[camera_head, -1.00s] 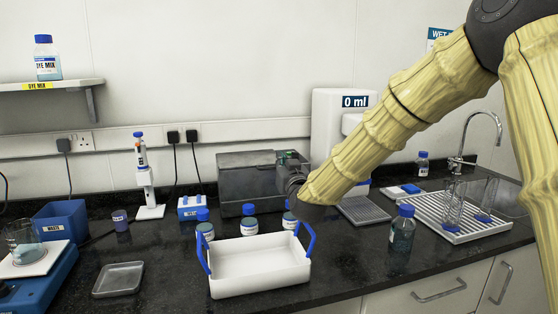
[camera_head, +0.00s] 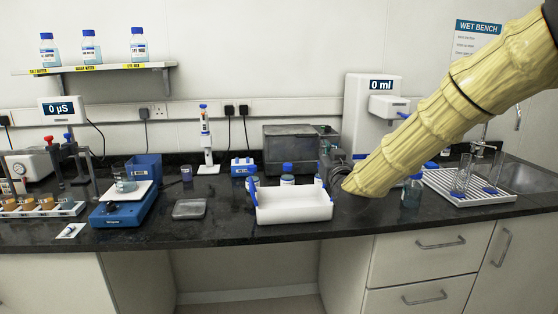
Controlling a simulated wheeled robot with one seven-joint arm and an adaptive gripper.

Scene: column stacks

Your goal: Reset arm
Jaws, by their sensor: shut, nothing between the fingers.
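My arm, in a pale yellow ribbed sleeve, comes down from the upper right of the head view.
Blue-capped bottles (camera_head: 287,174) stand just behind the tray. The grey box (camera_head: 290,148) is behind my gripper. A bottle (camera_head: 412,191) and a white drying rack (camera_head: 470,190) stand right of my arm. Bare black bench (camera_head: 225,225) lies in front.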

